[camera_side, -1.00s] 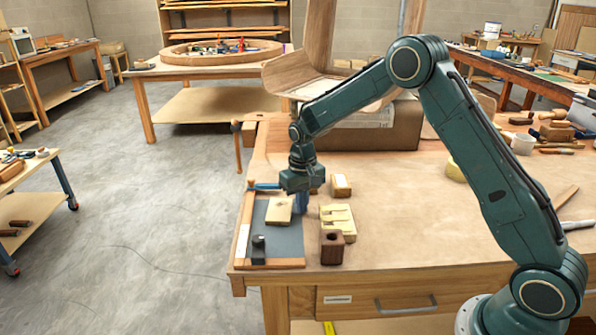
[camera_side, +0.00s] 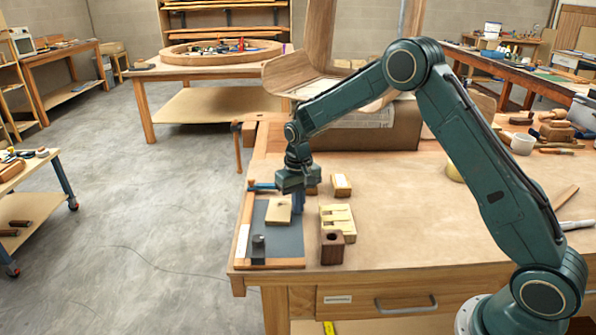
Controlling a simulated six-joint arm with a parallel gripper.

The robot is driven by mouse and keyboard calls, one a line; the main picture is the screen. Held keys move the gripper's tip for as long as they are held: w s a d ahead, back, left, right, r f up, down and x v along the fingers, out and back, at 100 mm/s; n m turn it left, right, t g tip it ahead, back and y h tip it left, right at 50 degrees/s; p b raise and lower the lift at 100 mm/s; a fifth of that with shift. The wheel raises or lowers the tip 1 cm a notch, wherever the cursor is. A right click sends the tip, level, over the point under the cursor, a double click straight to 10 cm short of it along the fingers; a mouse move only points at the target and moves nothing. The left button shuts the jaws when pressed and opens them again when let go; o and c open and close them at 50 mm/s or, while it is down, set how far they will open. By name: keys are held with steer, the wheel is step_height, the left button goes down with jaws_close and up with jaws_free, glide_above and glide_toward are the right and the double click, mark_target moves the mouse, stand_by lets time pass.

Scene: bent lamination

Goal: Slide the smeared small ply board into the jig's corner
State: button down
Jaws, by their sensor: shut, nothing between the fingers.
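The small ply board (camera_side: 278,212), a pale tan square, lies flat on the jig's dark grey bed (camera_side: 287,238). The jig has a wooden fence (camera_side: 246,212) along its left side and another (camera_side: 272,263) along the front. The board stands apart from both fences. My gripper (camera_side: 297,208) is shut and empty, pointing down just right of the board. Its fingertips are close to the board's right edge; I cannot tell whether they touch it. Any smear on the board is too small to make out.
A small dark upright piece (camera_side: 258,246) stands on the bed near the front left corner. A blue-handled tool (camera_side: 262,186) lies behind the board. A slotted pale block (camera_side: 338,219) and a dark holed block (camera_side: 332,247) stand right of the jig. The benchtop farther right is mostly clear.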

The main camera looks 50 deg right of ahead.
mark_target(285, 209)
steer(key=shift+w+a, duration=1.7)
steer(key=shift+s+d, duration=0.15)
steer(key=shift+s+d, duration=0.25)
steer(key=shift+s, duration=0.05)
steer(key=shift+r, duration=0.15)
steer(key=shift+r, duration=3.4)
